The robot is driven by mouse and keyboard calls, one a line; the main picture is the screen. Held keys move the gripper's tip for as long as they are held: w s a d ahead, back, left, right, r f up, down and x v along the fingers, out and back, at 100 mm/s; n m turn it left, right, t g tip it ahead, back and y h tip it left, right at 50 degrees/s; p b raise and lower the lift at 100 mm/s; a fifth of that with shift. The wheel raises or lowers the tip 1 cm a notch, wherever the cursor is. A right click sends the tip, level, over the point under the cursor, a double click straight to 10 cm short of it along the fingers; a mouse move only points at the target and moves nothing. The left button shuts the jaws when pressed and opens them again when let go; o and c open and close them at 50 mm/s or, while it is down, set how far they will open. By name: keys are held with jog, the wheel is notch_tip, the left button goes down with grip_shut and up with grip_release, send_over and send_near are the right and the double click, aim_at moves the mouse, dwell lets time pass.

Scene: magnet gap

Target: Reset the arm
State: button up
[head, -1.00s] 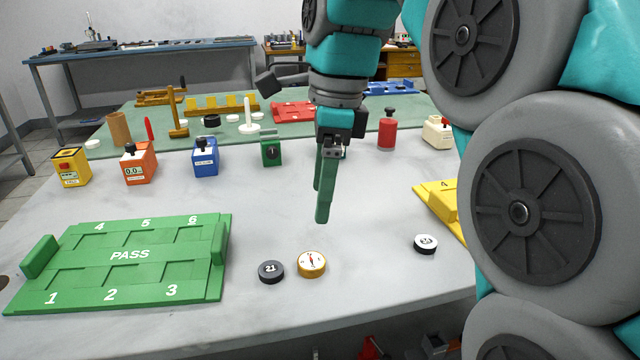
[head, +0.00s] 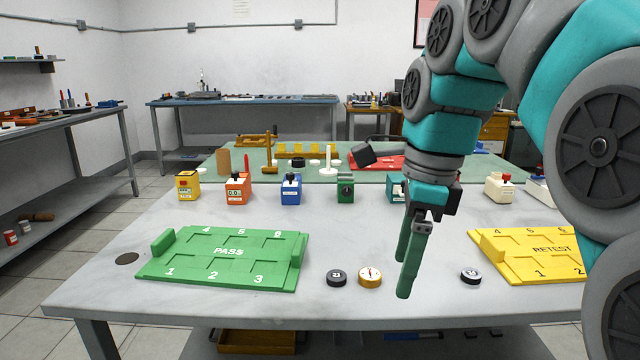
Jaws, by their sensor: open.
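My gripper (head: 408,275) hangs from my teal and grey arm with its green fingers pointing down, above the right middle of the grey table. Its fingers are apart and nothing is between them. In the picture it shows just right of the yellow compass disc (head: 370,277) and the dark disc marked 21 (head: 337,278), which sit side by side on the table. Another dark disc (head: 470,275) lies to the right of the gripper. The exact height of the fingertips over the table is hard to tell.
The green PASS tray (head: 228,252) lies at left with empty slots; the yellow RETEST tray (head: 540,248) lies at right. Several small instruments, such as the blue box (head: 291,191) and orange box (head: 237,190), stand in a row behind. The table front edge is clear.

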jog(key=s+d+f+n+g, duration=0.1)
jog(key=s+f+n, duration=0.9)
jog(key=f, duration=0.2)
jog(key=s+d+f+n+g+h, duration=0.1)
jog(key=s+d+f+n, duration=0.1)
jog(key=s+f+n, duration=0.8)
notch_tip(320, 180, down, 4)
jog(key=shift+d+r, duration=0.2)
jog(key=shift+d, duration=0.1)
